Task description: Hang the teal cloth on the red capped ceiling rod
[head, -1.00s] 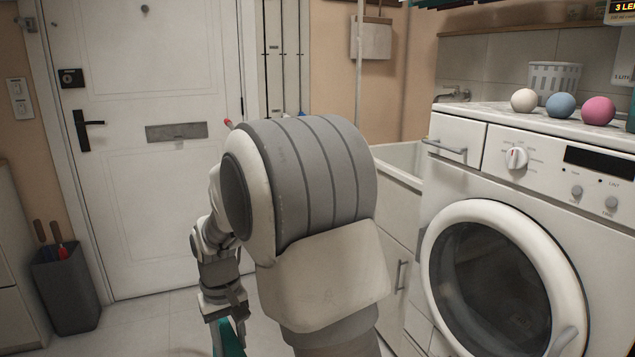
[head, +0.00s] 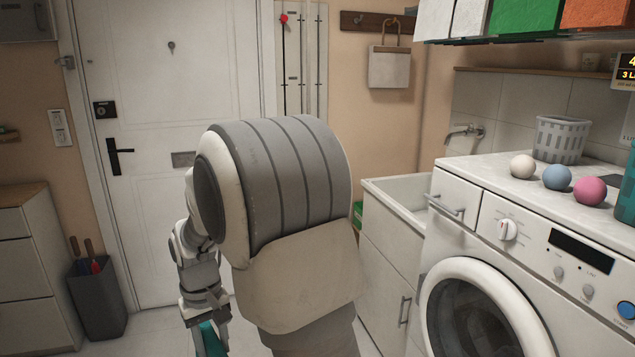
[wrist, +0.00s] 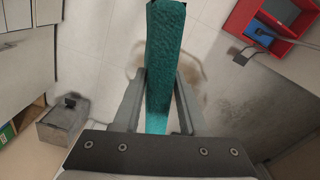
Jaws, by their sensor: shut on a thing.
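The teal cloth (wrist: 165,60) is pinched between both fingers of my gripper (wrist: 158,108) and runs as a long strip up the wrist view. In the head view a small part of the teal cloth (head: 211,340) shows at my gripper (head: 207,328), low at the left, cut off by the lower edge. A small red knob (head: 283,18) shows at the top, by the white panel with thin vertical lines. I cannot tell whether it belongs to the red capped ceiling rod. No horizontal ceiling rod is clearly in view.
The white door (head: 150,230) stands behind my arm. A grey bin (head: 98,300) stands at left. A washing machine (head: 480,265) and sink cabinet (head: 385,260) bound the right. Coloured boxes (head: 530,18) hang at top right. The wrist view shows a red box (wrist: 240,15) near the floor.

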